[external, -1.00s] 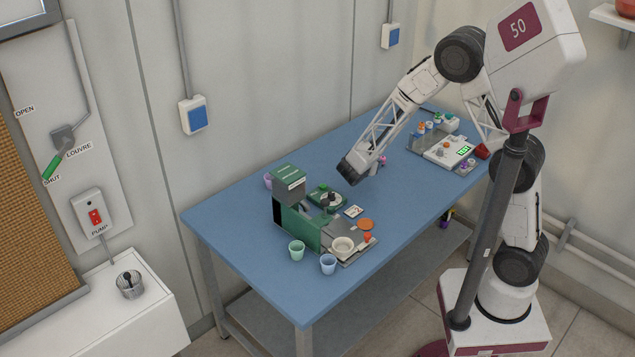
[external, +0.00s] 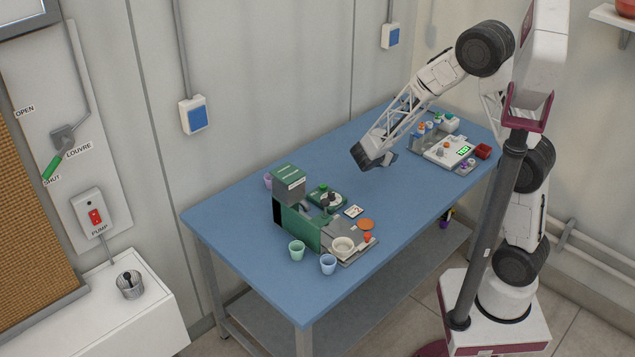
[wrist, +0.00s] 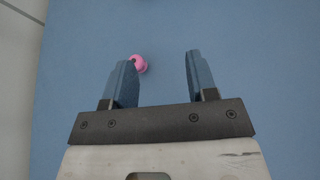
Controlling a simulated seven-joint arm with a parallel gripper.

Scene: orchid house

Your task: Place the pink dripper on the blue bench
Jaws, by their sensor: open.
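The pink dripper (wrist: 140,64) shows in the wrist view on the blue bench (wrist: 250,90), at the inner edge of the left finger and partly covered by it. In the external view the dripper is hidden behind my gripper (external: 376,162). My gripper is low over the middle of the blue bench (external: 320,160). In the wrist view my gripper (wrist: 160,60) is open, and nothing is held between its fingers. I cannot tell whether the left finger touches the dripper.
A scale (external: 447,150) and small items stand at the far right. Bare bench lies between these groups.

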